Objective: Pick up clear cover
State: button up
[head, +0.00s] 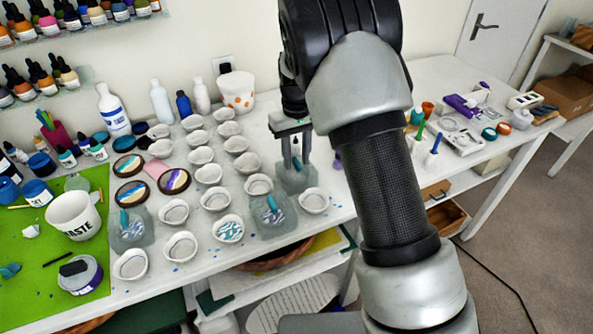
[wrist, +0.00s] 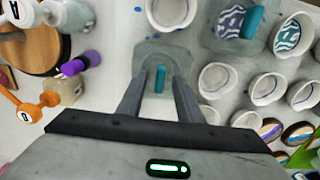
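A clear cover (head: 297,182), a translucent square with a teal handle, lies on the white table below my gripper. In the wrist view the cover (wrist: 180,55) lies beyond my fingertips, and its teal handle shows between them with a gap on each side. My gripper (head: 295,160) points down and is open; its fingers also show in the wrist view (wrist: 161,84). Two similar clear covers show in the head view, one (head: 270,224) over a cup just to the front left and another (head: 130,237) farther left. The exact fingertip height above the cover is hard to tell.
Rows of small white cups (head: 208,174) stand close on the left. A white cup (head: 314,202) is just right of the near covers. A spotted pot (head: 236,92) and bottles stand at the back. Purple-capped items (wrist: 84,63) lie near the gripper in the wrist view.

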grip_shut()
